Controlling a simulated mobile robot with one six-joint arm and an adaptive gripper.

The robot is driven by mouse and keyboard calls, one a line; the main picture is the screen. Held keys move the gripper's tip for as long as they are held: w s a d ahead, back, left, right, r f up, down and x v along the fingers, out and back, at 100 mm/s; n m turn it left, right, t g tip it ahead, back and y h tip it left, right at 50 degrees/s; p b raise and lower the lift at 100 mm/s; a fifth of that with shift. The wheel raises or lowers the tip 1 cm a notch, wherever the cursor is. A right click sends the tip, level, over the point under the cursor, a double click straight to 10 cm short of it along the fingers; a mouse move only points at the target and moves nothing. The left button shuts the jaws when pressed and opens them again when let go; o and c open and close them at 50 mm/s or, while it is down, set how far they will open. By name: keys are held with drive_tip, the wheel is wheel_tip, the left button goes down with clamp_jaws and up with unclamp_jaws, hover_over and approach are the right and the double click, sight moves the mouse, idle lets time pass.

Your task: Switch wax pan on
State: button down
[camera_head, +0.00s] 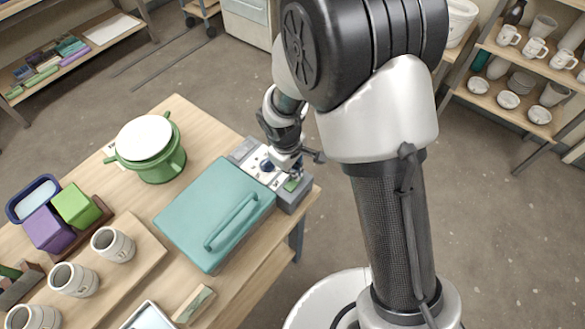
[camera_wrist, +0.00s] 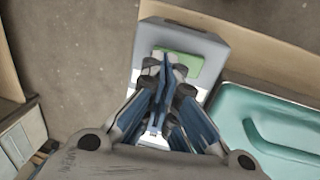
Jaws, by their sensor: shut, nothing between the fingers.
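The wax pan is a teal lidded box (camera_head: 215,210) with a long handle on its lid, and its teal lid also shows in the wrist view (camera_wrist: 230,100). A grey control box (camera_head: 292,203) adjoins its far right side at the table edge. On the box's pale panel is a green switch (camera_head: 291,186), which shows in the wrist view (camera_wrist: 191,68) partly behind my fingers. My gripper (camera_wrist: 168,65) is shut and empty, pointing down with its fingertips over the switch's left part. I cannot tell whether the tips touch it. Whether the switch is pressed is not clear.
A green pot (camera_head: 160,160) with a white top stands at the table's back. Pale cups (camera_head: 113,245) stand on a board at the left, near purple and green blocks (camera_head: 75,205). A shelf of mugs (camera_head: 530,75) stands at the upper right.

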drive_tip(key=shift+w+d+f+b, duration=0.2)
drive_tip(key=shift+f+b, duration=0.1)
drive_tip(key=shift+f, duration=0.25)
drive_tip(key=shift+s+a+r, duration=0.1)
drive_tip(key=shift+s, duration=0.1)
drive_tip(key=shift+s+a+r, duration=0.15)
drive_tip(key=shift+s+a, duration=0.25)
drive_tip(key=shift+s, duration=0.1)
wheel_tip(320, 180, up, 14)
drive_tip(key=w+d+p, duration=0.1)
drive_tip(key=p, duration=0.5)
drive_tip(key=shift+w+d, duration=0.2)
drive_tip(key=shift+w, duration=0.2)
